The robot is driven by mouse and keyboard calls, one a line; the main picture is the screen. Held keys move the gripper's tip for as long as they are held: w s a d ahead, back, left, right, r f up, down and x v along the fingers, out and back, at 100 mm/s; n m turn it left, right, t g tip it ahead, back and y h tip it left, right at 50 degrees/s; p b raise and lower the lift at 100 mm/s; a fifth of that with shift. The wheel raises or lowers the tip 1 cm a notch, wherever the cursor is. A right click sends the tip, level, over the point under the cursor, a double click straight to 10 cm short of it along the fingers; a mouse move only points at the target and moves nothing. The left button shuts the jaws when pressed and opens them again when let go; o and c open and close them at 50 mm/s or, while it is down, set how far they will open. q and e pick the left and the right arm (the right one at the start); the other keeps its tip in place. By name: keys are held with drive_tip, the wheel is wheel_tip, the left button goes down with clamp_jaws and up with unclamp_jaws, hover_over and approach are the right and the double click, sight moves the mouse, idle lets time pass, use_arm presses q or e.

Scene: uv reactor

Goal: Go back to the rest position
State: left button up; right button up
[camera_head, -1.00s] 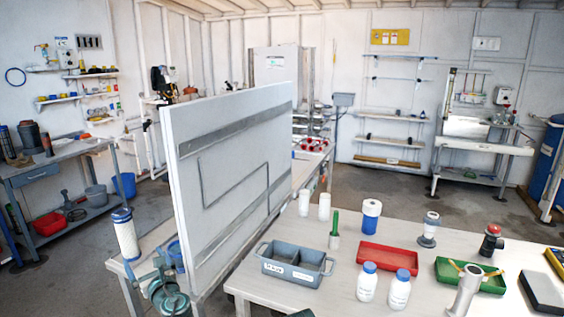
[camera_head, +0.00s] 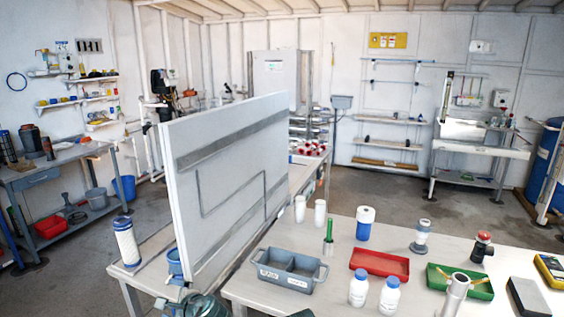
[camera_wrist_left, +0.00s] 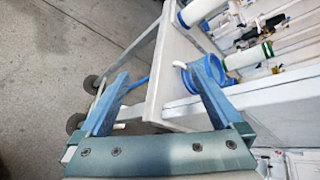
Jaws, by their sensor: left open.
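My left gripper (camera_wrist_left: 157,72) is open in the left wrist view, with its two blue fingers spread and nothing held between them. Beyond the fingers are a white bench edge and a blue ring-shaped part (camera_wrist_left: 206,76). In the head view, only a teal piece of my left arm shows at the bottom edge, in front of the white panel; the fingers are mostly cut off there.
A tall white panel (camera_head: 228,180) stands on the left bench, with a white filter cartridge (camera_head: 127,243) beside it. The right table holds a grey two-part caddy (camera_head: 283,284), a red tray (camera_head: 379,263), a green tray (camera_head: 440,283) and white bottles (camera_head: 358,288).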

use_arm(q)
drive_tip(key=s+d+f+n+g+h+p, duration=0.2)
drive_tip(key=s+d+n+g+h, duration=0.2)
drive_tip(key=s+d, duration=0.4)
drive_tip(key=s+d+f+n+g+h+p, duration=0.3)
drive_tip(key=s+d+n, duration=0.4)
drive_tip(key=d, duration=0.8)
drive_tip(key=shift+s+d+f+g+h, duration=0.25)
drive_tip(key=shift+s+d+g+h, duration=0.15)
drive_tip(key=shift+s+g+h, duration=0.25)
